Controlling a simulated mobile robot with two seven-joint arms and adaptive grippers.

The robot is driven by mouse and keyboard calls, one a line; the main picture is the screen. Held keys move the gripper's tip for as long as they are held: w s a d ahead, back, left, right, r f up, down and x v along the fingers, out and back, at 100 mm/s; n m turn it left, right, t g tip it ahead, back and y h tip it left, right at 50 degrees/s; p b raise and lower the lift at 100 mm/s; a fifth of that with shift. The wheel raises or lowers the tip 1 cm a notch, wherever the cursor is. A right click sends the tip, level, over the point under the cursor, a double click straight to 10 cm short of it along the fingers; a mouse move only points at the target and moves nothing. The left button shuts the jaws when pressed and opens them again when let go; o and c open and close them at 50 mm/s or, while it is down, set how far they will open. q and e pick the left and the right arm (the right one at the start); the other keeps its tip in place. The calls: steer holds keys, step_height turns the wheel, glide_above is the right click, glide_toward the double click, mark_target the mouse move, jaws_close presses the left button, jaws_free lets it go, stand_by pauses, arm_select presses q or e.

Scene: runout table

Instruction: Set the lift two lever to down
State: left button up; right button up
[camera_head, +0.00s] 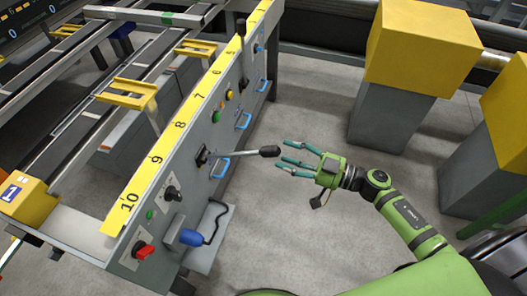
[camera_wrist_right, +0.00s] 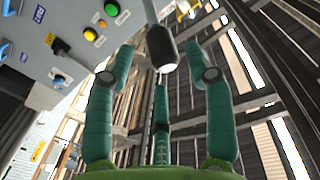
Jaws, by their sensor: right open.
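A lever with a grey rod and a black knob (camera_head: 269,151) sticks out from the grey control panel (camera_head: 217,137), pointing away from its face. I cannot read a label naming it lift two. My right gripper (camera_head: 289,154), with three teal fingers, is open and empty just off the knob's end. In the right wrist view the lever knob (camera_wrist_right: 161,48) shows between and ahead of the spread fingers; contact is not visible. My left gripper is not in view.
The panel also carries a red knob (camera_head: 145,250), a black selector (camera_head: 172,193), coloured buttons and blue handles (camera_head: 219,168). A blue device (camera_head: 190,237) with a black cable sits on a small shelf. Yellow-topped grey posts (camera_head: 420,45) stand to the right. The floor between is clear.

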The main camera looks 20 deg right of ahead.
mark_target(264, 148)
steer(key=shift+x, duration=3.5)
steer(key=shift+s+r, duration=0.1)
steer(key=shift+r, duration=0.1)
jaws_close()
